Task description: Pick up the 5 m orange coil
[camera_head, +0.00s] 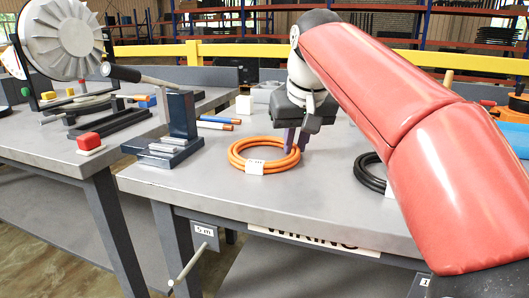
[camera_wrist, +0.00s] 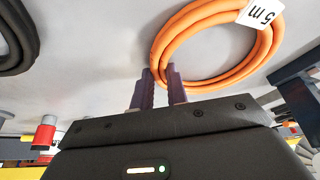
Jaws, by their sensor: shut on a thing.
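The orange coil (camera_head: 238,152) lies on the grey workbench, with a white tag on its near side. In the wrist view the coil (camera_wrist: 205,75) shows its tag reading "5 m" (camera_wrist: 261,14). My gripper (camera_head: 297,143) reaches down at the coil's right side from above. In the wrist view the gripper's purple fingers (camera_wrist: 160,82) are closed around the coil's edge. The coil appears to rest on the bench, and I cannot tell whether any of it is lifted.
A black coil (camera_head: 367,172) lies to the right, partly behind my arm. A dark metal block stand (camera_head: 182,118) and loose blue and orange cable pieces (camera_head: 217,122) sit to the left. A red button (camera_head: 89,141) is on the left bench. The front of the bench (camera_head: 290,205) is clear.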

